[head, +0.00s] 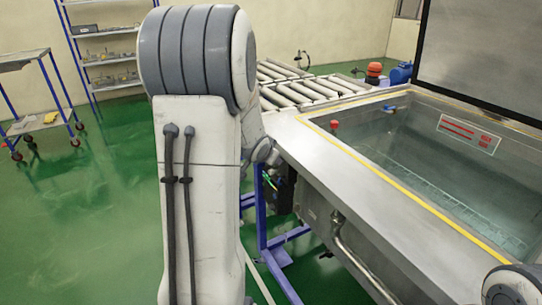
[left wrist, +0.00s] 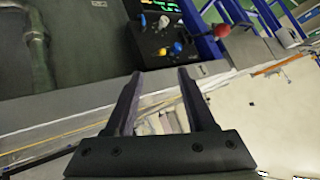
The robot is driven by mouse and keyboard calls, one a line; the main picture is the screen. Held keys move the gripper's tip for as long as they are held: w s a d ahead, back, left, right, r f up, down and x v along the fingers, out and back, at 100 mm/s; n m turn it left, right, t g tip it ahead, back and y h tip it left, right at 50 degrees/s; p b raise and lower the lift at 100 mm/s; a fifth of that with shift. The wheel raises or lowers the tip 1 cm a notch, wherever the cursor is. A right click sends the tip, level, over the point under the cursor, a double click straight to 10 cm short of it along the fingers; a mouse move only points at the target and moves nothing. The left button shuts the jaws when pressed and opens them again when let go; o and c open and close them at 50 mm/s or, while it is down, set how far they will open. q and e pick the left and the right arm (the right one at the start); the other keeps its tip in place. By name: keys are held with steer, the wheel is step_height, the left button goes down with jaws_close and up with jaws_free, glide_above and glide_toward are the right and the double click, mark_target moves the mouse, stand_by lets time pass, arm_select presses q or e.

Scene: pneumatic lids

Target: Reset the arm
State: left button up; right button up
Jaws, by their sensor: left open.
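My left gripper (left wrist: 160,72) is in the left wrist view, with its two dark fingers apart and nothing between them. In the head view, my left arm (head: 200,200) stands upright in the foreground, and its gripper is hidden. In the left wrist view, a black control box (left wrist: 160,35) with yellow and blue knobs lies beyond the fingertips, apart from them. A red knob (left wrist: 222,30) is to the right of the box. My right gripper is not in view; only a rounded joint, probably of my right arm, shows at the lower right of the head view.
A steel tank (head: 375,215) with a yellow-lined rim fills the right side. A roller conveyor (head: 310,90) lies beyond the tank. A blue-legged cart (head: 35,95) and shelves (head: 105,50) are at the left. Green floor is open there.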

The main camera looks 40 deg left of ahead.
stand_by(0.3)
arm_select(q)
steer(key=s+d+f+g+h, duration=0.2)
steer(key=s+d+f+g, duration=0.3)
steer(key=d, duration=0.7)
steer(key=s+d+f+g+h, duration=0.1)
steer(key=s+d+f+h, duration=0.1)
steer(key=s+d, duration=0.8)
steer(key=s+d+r+m+g+h+p, duration=0.1)
steer(key=s+d+r+m+g+p, duration=0.2)
steer(key=s+d+r+m+p, duration=0.4)
steer(key=s+d+r+p, duration=0.1)
steer(key=s+d+r, duration=0.5)
steer(key=d, duration=0.3)
steer(key=shift+d+r+m+p, duration=0.2)
steer(key=shift+r+m+p, duration=0.1)
steer(key=shift+r, duration=0.2)
steer(key=shift+a, duration=0.1)
